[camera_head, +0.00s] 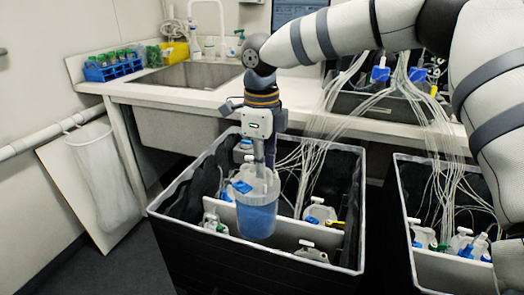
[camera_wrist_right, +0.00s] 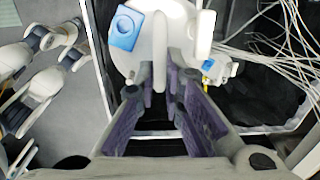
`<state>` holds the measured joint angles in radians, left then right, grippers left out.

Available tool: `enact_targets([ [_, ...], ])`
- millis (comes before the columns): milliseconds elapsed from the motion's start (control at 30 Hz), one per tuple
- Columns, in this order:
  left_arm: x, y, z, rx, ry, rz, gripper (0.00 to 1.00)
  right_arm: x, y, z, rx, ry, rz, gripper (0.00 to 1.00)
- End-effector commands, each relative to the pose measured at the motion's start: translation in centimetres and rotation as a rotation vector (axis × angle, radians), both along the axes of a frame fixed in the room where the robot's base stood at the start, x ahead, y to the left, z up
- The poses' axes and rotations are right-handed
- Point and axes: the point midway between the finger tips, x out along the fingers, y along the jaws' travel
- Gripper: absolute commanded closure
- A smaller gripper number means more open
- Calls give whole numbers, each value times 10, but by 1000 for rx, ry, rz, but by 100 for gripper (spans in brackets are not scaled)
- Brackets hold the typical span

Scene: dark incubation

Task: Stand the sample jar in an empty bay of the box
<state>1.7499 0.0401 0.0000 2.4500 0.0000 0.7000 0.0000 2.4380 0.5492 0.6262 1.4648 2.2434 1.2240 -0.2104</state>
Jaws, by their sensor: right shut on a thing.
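The sample jar (camera_head: 256,212) is a clear tub with blue contents, a pale lid and a blue square on top. My right gripper (camera_head: 262,162) is shut on the raised part of its lid and holds it upright over the black box (camera_head: 240,262). The lid with its blue square (camera_wrist_right: 125,27) also shows in the right wrist view, at the gripper's fingertips (camera_wrist_right: 160,80). The jar hides part of the pale divider (camera_head: 290,230) and the bays behind it. Whether its base is below the rim I cannot tell. My left gripper is not in view.
Other white-capped jars stand in the box, at the front left (camera_head: 214,222), the front (camera_head: 311,251) and the right (camera_head: 320,214). Thin tubes (camera_head: 325,130) hang into its back part. A second black box (camera_head: 440,270) stands to the right. A sink counter (camera_head: 200,98) lies behind.

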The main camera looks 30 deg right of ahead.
Motion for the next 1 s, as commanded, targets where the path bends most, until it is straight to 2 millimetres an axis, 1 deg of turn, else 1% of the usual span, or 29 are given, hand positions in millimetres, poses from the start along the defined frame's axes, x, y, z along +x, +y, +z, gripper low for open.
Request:
enact_targets([
  [567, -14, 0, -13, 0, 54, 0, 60, 1, 0, -62, 0, 1, 1, 100],
  [1000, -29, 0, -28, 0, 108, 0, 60, 1, 0, -110, 1, 2, 1, 100],
])
